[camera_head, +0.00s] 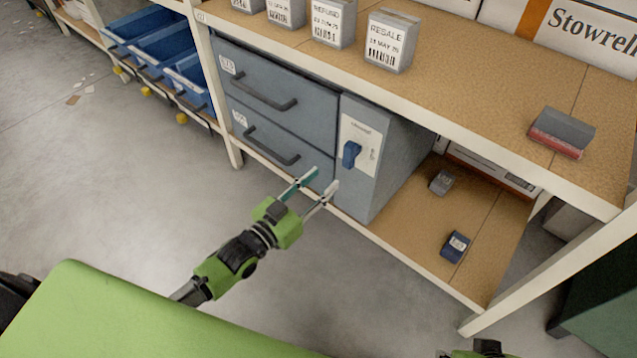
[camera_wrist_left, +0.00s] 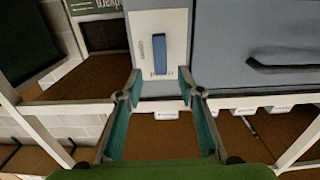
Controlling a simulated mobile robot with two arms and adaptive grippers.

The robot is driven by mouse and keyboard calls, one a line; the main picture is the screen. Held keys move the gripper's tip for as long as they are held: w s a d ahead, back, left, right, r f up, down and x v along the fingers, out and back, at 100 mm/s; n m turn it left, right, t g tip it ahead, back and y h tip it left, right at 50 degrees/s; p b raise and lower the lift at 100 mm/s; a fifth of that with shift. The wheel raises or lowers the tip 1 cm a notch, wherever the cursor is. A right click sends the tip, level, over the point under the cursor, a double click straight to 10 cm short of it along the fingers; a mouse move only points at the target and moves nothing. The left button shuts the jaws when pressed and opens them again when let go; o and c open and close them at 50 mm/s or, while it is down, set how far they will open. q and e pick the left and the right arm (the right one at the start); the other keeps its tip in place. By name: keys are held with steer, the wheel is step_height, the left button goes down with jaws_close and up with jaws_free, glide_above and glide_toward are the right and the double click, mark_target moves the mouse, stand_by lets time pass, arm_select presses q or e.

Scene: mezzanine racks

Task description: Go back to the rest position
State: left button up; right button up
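My left gripper (camera_head: 317,188) is green with two long fingers spread apart. It is empty and hangs in front of the grey drawer cabinet (camera_head: 392,165), near its lower drawer. In the left wrist view the open fingers (camera_wrist_left: 158,95) frame the cabinet's light panel with a blue handle (camera_wrist_left: 159,57); they look apart from it. The blue handle also shows in the head view (camera_head: 351,154), pointing roughly up and down. Both drawers look shut. A small green and black part of my right arm shows at the bottom right edge of the head view; its fingers are not visible.
The rack's upper shelf (camera_head: 480,110) holds several grey labelled boxes (camera_head: 391,40) and a grey-and-red box (camera_head: 561,133). Two small dark items (camera_head: 455,246) lie on the lower shelf. Blue bins (camera_head: 160,45) stand at left. A white rack post (camera_head: 560,275) is at right. The floor at left is mostly clear.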

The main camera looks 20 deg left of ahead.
arm_select(q)
steer(key=shift+s, duration=0.15)
stand_by(0.4)
